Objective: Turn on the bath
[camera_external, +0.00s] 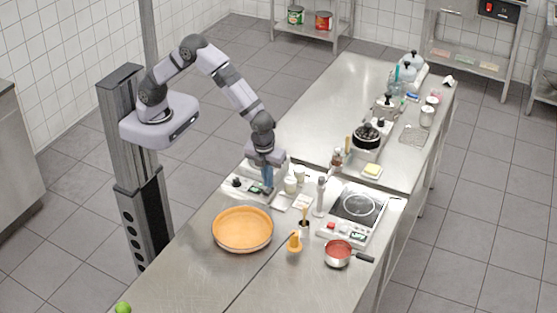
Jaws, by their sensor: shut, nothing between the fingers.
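A low pale appliance, which looks like the bath, stands on the steel table at the back left of the near worktop. Its front panel (246,188) carries a dark knob (236,182) and a small dark display. My gripper (267,188) points down, shut and empty, at the right part of this panel. I cannot tell whether the fingertips touch it. My gripper and wrist hide part of the bath behind the panel. Whether the display is lit is too small to tell.
A wide orange-filled pan (242,230) stands close in front of the panel. Small cups (290,185), a hand blender (321,197) and an induction hob (357,207) are to the right. A saucepan (339,252) stands at the front right. The front left worktop is mostly clear.

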